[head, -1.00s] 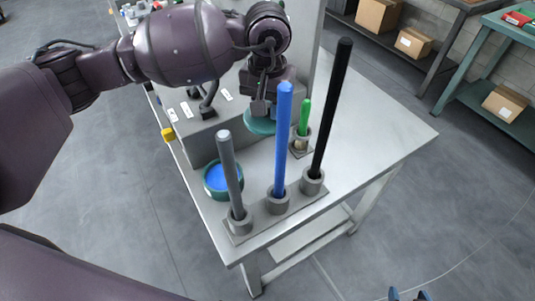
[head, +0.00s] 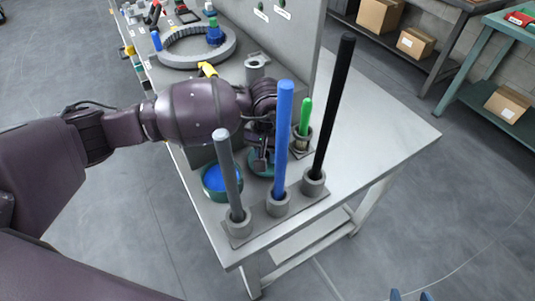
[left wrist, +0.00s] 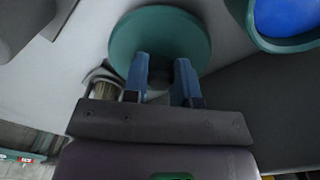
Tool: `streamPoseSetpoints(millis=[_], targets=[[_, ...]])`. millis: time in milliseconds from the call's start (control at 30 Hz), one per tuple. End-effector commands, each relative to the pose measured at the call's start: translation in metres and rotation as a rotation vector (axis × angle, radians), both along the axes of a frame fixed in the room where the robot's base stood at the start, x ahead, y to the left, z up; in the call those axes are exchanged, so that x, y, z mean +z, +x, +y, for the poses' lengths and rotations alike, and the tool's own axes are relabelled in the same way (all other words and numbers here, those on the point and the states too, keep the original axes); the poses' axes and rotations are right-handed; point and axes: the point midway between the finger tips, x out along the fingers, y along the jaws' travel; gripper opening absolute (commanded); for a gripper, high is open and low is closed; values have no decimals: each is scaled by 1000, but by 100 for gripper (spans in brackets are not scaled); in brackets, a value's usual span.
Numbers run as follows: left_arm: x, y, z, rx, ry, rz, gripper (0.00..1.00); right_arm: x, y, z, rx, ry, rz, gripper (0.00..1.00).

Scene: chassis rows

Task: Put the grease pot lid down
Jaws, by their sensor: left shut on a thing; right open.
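The grease pot lid (head: 255,168) is a round teal disc, partly hidden behind the blue rod and my gripper. It also shows in the left wrist view (left wrist: 150,32). My left gripper (left wrist: 160,85) is shut on the lid's knob; in the head view the gripper (head: 262,158) is low over the table, right of the pot. I cannot tell whether the lid touches the tabletop. The open grease pot (head: 221,196) is teal with blue grease inside and stands on the table. Only the blue tips of my right gripper (head: 410,296) show, open, at the bottom edge.
A grey holder (head: 240,228) with grey, blue and black (head: 337,105) upright rods stands at the table's front. A green-handled brush (head: 305,117) stands in a holder behind. The tabletop (head: 375,135) to the right is clear.

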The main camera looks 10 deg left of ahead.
Motion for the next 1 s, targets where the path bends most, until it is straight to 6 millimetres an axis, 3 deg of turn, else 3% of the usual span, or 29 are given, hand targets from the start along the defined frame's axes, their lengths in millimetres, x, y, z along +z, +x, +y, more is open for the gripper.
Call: streamPoseSetpoints(millis=[100,500,533,667,1000], targets=[[-13,-1,0,1,-1,2,2,-4,-3,0,-1,0,9,61],[-17,0,0,-1,0,1,2,-8,-6,2,-9,8,17,61],[-16,0,0,0,0,1,30,-6,-5,2,-9,8,15,61],[-15,0,0,0,0,0,50,-5,-5,2,-9,9,13,61],[-12,0,0,1,0,-1,51,-1,-1,2,-6,6,3,61]])
